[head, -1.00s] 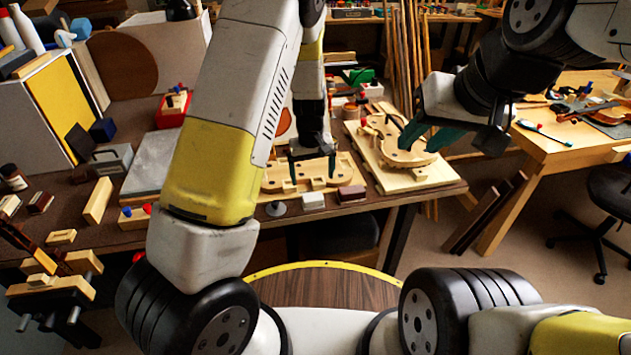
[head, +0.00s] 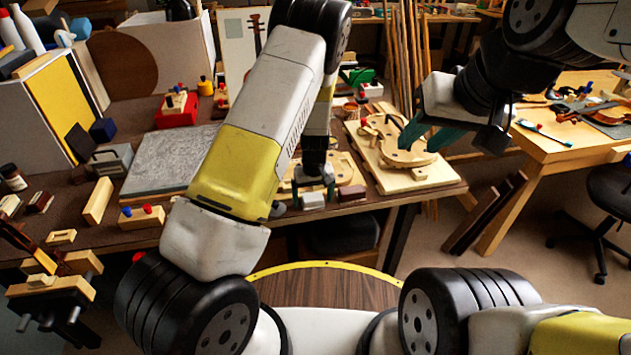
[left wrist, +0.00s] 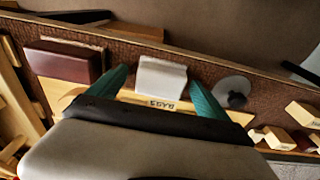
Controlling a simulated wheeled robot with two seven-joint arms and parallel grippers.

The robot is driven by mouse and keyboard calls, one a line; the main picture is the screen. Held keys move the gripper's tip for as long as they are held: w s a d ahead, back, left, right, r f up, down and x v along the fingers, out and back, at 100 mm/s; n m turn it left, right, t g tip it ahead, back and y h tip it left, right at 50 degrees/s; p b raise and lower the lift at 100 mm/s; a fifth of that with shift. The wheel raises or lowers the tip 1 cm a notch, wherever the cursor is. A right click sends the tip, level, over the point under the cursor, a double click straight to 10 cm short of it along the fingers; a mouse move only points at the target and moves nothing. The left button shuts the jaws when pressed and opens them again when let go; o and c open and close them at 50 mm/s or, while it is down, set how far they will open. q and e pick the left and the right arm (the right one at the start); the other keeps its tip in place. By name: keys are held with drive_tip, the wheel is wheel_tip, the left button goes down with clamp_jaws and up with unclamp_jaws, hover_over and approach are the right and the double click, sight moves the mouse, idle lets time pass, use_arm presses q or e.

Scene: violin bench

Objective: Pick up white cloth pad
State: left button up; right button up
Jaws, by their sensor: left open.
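The white cloth pad (head: 313,201) is a small pale block near the front edge of the main bench. In the left wrist view the pad (left wrist: 162,78) lies between the two green fingertips, next to a wooden strip with lettering. My left gripper (head: 315,187) is open over the pad, one finger on each side, with visible gaps in the left wrist view (left wrist: 158,92). Whether the fingers touch the bench is unclear. My right gripper (head: 428,142) hangs open and empty over the right part of the bench.
A dark red block (left wrist: 65,62) lies beside the pad, and a grey disc with a dark knob (left wrist: 232,90) is on its other side. A wooden violin form (head: 400,150) lies on a board to the right. A grey stone slab (head: 165,165) lies to the left.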

sight(313, 196)
use_arm(q)
drive_tip(key=c, duration=1.4)
drive_tip(key=shift+c, duration=0.2)
drive_tip(key=shift+r, duration=0.85)
drive_tip(key=shift+s+r, duration=0.2)
drive_tip(key=shift+r, duration=0.85)
drive_tip(key=s+d+r, duration=0.1)
drive_tip(key=s, duration=1.4)
drive_tip(key=shift+s+d, duration=0.15)
drive_tip(key=shift+s, duration=0.15)
drive_tip(key=shift+r, duration=0.1)
